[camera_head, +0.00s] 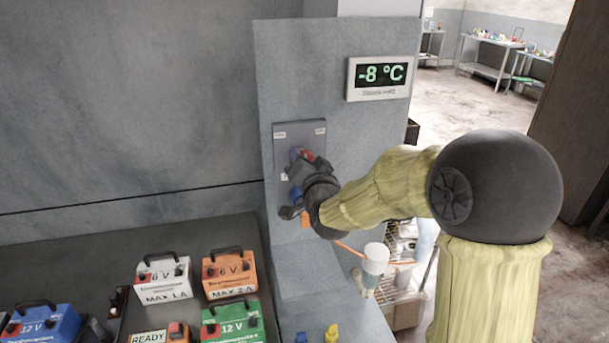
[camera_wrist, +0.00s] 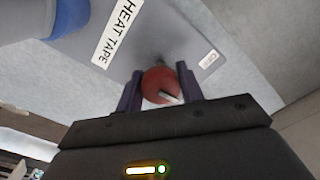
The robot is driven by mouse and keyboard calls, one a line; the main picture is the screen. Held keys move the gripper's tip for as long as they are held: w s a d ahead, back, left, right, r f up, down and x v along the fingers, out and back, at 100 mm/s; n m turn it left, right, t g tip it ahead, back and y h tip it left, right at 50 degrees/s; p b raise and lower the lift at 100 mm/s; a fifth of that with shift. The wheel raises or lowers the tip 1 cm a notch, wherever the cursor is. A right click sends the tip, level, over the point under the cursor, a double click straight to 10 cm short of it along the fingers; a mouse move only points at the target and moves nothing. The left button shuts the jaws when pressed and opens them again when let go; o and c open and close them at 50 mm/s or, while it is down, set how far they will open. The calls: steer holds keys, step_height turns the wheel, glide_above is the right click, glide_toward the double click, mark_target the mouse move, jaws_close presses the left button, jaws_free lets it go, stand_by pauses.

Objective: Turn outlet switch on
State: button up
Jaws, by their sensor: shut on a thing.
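A grey outlet panel (camera_head: 283,143) is fixed to the upright grey wall, below a temperature display. A red rotary knob (camera_wrist: 161,84) with a white mark sits on the panel in the wrist view. My gripper (camera_wrist: 160,86) has one dark finger on each side of the knob and is shut on it. In the head view my gripper (camera_head: 306,160) is at the panel and hides much of it. A blue round part (camera_wrist: 70,14) lies at the upper left of the wrist view, beside a "HEAT TAPE" label (camera_wrist: 115,32). A small label (camera_wrist: 209,60) is unreadable.
The display (camera_head: 379,77) reads -8 °C. Several batteries, including an orange one (camera_head: 229,272) and a white one (camera_head: 164,281), stand on the dark bench at left. A white cup (camera_head: 375,262) and a wire cart (camera_head: 408,309) are below my arm.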

steer(key=m+b, duration=0.3)
steer(key=b, duration=0.1)
steer(key=m+b, duration=0.2)
steer(key=shift+f+m, duration=0.25)
steer(key=shift+m, duration=0.05)
steer(key=m+b, duration=0.3)
steer(key=shift+r, duration=0.1)
steer(key=shift+r+m+b, duration=0.15)
steer(key=shift+m+b, duration=0.55)
steer(key=shift+b, duration=0.1)
steer(key=o, duration=1)
steer(key=shift+s, duration=0.1)
